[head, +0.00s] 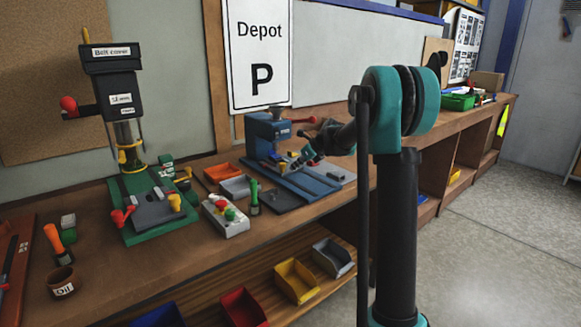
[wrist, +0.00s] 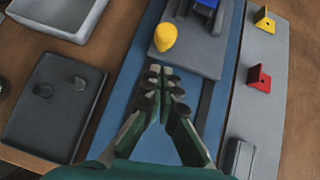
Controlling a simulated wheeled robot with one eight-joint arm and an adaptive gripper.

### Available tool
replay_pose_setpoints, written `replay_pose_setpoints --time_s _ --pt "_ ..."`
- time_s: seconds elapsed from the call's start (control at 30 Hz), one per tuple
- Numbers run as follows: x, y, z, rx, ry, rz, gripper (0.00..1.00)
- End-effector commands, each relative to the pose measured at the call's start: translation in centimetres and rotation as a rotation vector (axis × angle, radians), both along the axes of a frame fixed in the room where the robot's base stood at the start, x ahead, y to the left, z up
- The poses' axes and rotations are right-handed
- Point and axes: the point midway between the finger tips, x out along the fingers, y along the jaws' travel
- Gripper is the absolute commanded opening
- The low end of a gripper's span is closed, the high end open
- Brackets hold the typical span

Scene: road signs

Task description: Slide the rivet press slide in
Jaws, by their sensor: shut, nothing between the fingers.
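The blue rivet press (head: 268,133) stands on the bench, with a long blue bed running toward the bench's front edge. Its slide, a grey plate (wrist: 204,55), lies on the bed (wrist: 156,143) in the wrist view. A yellow knob (wrist: 165,37) stands on the slide's left part. My gripper (wrist: 160,72) is shut and empty, with its fingertips at the slide's near edge, just below the knob in the picture. I cannot tell whether they touch the slide. In the head view my gripper (head: 297,163) is over the bed, partly hiding the slide.
A grey strip (wrist: 269,90) with yellow and red brackets lies right of the bed. A dark plate (wrist: 52,108) and a grey bin (wrist: 58,15) lie left. A green press (head: 150,212) and a button box (head: 226,215) stand farther left in the head view.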

Motion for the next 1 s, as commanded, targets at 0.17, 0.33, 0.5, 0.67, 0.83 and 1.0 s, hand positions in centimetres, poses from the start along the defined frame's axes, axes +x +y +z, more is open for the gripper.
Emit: replay_pose_setpoints --time_s 0.17,0.33,0.5,0.67,0.83,1.0 --pt "-2.1 -2.3 2.7 0.0 0.002 -0.001 0.0" --pt "-3.7 -3.9 5.1 -0.002 0.002 -0.001 0.0" --pt "-4.8 -4.9 6.6 -0.002 0.004 0.0 0.0" --pt "-5.7 -5.3 6.9 -0.024 -0.008 0.022 0.0" --pt "-10.2 -5.4 4.6 -0.199 -0.101 0.208 0.0" --pt "-17.8 -6.0 0.4 -0.49 -0.239 0.547 0.0"
